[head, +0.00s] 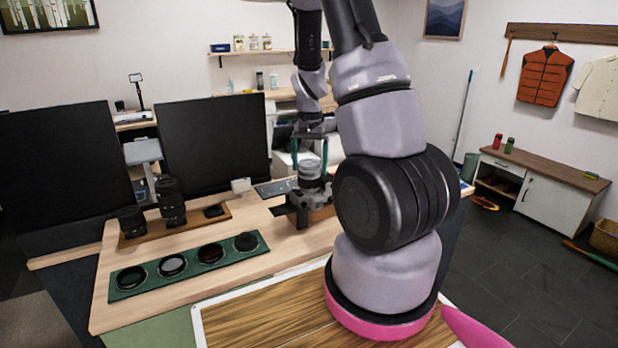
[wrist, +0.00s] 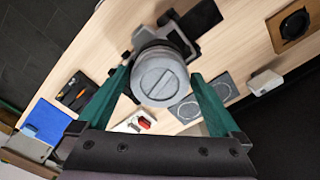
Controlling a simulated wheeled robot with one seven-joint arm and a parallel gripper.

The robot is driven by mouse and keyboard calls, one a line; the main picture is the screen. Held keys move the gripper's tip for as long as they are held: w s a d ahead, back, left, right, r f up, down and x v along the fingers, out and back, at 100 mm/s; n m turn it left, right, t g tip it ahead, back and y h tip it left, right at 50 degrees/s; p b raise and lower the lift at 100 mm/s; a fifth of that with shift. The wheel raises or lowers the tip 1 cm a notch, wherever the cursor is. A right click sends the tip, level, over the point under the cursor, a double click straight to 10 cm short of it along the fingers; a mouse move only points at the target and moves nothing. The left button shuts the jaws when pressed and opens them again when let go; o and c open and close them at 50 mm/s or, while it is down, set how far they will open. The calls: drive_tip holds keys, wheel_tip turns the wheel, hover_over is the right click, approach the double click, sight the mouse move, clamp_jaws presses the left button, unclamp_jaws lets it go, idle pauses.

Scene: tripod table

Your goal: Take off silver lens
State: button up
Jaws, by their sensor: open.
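The silver lens (head: 311,172) sits on a dark camera body (head: 308,201) on the light wood table and points upward. In the wrist view the round silver-grey lens (wrist: 158,78), with a line across its end face, lies in the middle of the picture. The camera body (wrist: 180,35) shows behind it. My gripper (head: 309,155) is above the camera, fingers down. In the wrist view its teal fingers (wrist: 159,82) are open, one on each side of the lens, with nothing held. I cannot tell whether the fingertips touch the lens.
Left of the camera are black lenses (head: 171,203) on a wooden tray (head: 217,213). A green mat (head: 127,282) holds several round filters. Dark monitors (head: 213,138) stand behind. The wrist view shows a grey mat (wrist: 228,87) and a blue mat (wrist: 45,121) near the camera.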

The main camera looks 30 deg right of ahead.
drive_tip(key=c, duration=1.2)
drive_tip(key=n, duration=0.3)
drive_tip(key=shift+n, duration=0.8)
drive_tip(key=shift+r, duration=0.75)
drive_tip(key=shift+r, duration=2.4)
